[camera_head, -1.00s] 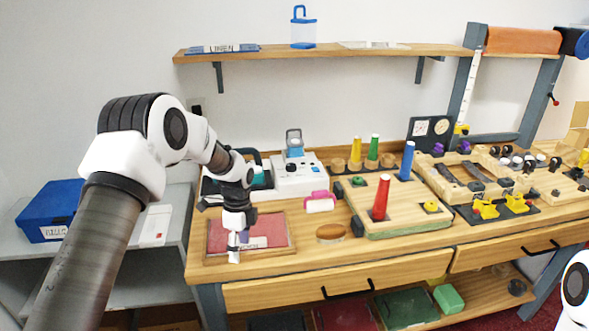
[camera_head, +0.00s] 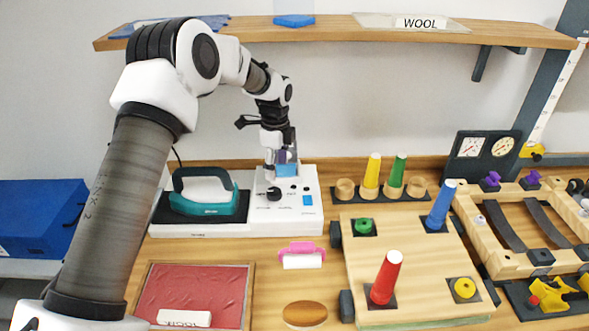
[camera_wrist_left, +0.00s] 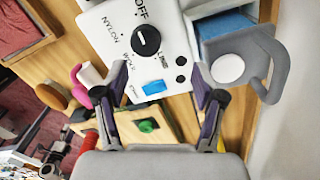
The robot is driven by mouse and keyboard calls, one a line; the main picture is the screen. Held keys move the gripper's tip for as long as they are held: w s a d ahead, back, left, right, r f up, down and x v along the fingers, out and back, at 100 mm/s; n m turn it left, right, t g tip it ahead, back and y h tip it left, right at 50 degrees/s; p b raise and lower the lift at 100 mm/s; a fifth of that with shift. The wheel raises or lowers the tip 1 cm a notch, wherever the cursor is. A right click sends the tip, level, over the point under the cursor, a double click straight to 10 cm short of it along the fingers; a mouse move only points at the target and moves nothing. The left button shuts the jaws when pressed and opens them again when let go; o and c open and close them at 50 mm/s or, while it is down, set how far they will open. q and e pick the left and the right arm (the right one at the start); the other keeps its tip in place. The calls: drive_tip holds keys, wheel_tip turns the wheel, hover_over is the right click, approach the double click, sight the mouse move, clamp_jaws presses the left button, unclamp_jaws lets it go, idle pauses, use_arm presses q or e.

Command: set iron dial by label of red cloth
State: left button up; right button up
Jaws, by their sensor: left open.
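The red cloth (camera_head: 195,285) lies in a wooden frame at the lower left, with a white label (camera_head: 184,318) at its front edge; its lettering is too small to read surely. The iron station (camera_head: 240,226) is white, with a teal iron (camera_head: 205,197) on its left. Its black dial (camera_head: 273,194) shows closer in the left wrist view (camera_wrist_left: 146,40), among words including OFF, NYLON and WOOL; the pointer's setting is unclear. My left gripper (camera_head: 284,158) is open and empty above the station's back, behind the dial; its fingers (camera_wrist_left: 157,98) show apart in the wrist view.
A grey jug with blue inside (camera_wrist_left: 232,35) stands close to my left gripper. A pink-handled roller (camera_head: 302,256) and a wooden brush (camera_head: 305,314) lie in front of the station. A pegboard (camera_head: 415,270) stands to the right. A shelf (camera_head: 340,30) hangs above.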

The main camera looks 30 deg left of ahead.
sight(273, 192)
use_arm(q)
drive_tip(key=shift+f, duration=0.25)
drive_tip(key=s+f, duration=0.1)
drive_tip(key=s+f+p, duration=0.1)
drive_tip(key=s, duration=0.1)
drive_tip(key=shift+s+f+p, duration=0.25)
drive_tip(key=shift+f+p, duration=0.05)
drive_tip(key=shift+f, duration=0.1)
drive_tip(key=f, duration=0.1)
drive_tip(key=w+f, duration=0.1)
drive_tip(key=f, duration=0.1)
drive_tip(key=shift+w+f, duration=0.4)
drive_tip(key=shift+s+r, duration=0.2)
drive_tip(key=shift+r, duration=0.05)
drive_tip(key=shift+s+r, duration=0.15)
drive_tip(key=shift+s, duration=0.05)
drive_tip(key=c, duration=1.1)
drive_tip(key=shift+c, duration=0.3)
use_arm(e)
drive_tip(key=shift+s+r, duration=1)
drive_tip(key=shift+r, duration=0.2)
